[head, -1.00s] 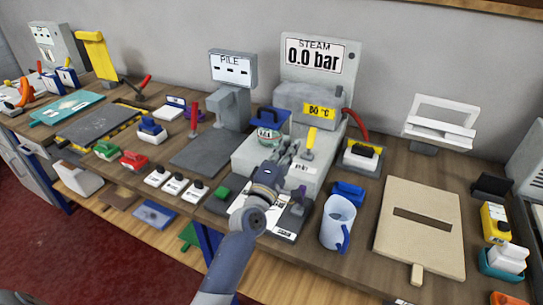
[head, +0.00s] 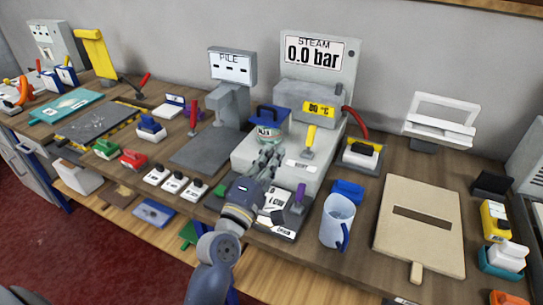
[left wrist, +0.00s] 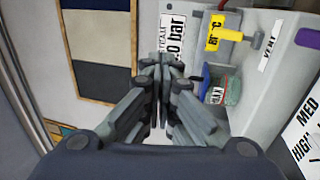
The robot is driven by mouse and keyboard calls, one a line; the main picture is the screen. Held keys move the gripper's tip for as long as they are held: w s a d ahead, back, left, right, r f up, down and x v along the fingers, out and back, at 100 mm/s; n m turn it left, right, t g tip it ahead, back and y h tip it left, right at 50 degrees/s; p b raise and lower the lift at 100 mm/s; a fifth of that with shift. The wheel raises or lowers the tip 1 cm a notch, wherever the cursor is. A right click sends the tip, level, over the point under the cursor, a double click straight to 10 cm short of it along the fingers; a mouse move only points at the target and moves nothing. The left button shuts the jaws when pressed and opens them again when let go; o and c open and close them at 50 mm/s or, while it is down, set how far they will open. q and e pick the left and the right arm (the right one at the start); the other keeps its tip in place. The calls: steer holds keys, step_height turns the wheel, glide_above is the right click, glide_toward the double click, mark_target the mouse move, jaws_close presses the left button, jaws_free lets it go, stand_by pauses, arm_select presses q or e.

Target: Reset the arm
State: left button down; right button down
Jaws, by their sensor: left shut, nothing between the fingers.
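My left gripper (head: 268,160) is shut and empty above the front of the grey steam machine (head: 315,95), its arm coming in from the bottom of the head view. In the left wrist view the left gripper's fingers (left wrist: 163,75) are together with nothing between them. My right gripper is not in view.

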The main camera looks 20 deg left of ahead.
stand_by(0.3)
arm_select(q)
steer(key=s+d+f+m+g+h, duration=0.2)
steer(key=s+d+f+m+g, duration=0.15)
steer(key=f+m, duration=0.3)
steer(key=s+d+f+m+g+h, duration=0.1)
steer(key=s+d+f+m+g, duration=0.3)
steer(key=f, duration=0.4)
steer(key=s+a+f+m+g+y, duration=0.25)
steer(key=s+f+m+g, duration=0.3)
steer(key=s, duration=0.55)
steer(key=s+a+f+m+g+y, duration=0.1)
steer(key=s+a+f+m+g, duration=0.3)
steer(key=s+f, duration=0.45)
steer(key=s+f+g, duration=0.1)
steer(key=s+f, duration=0.1)
steer(key=f, duration=1.1)
steer(key=s+f, duration=0.2)
steer(key=f, duration=1.1)
steer(key=s+a+f+g, duration=0.1)
steer(key=s+a+f, duration=0.1)
steer(key=s+f, duration=1.2)
steer(key=shift+s+a+f+g, duration=0.15)
steer(key=shift+s+a+g, duration=0.15)
steer(key=shift+s, duration=0.75)
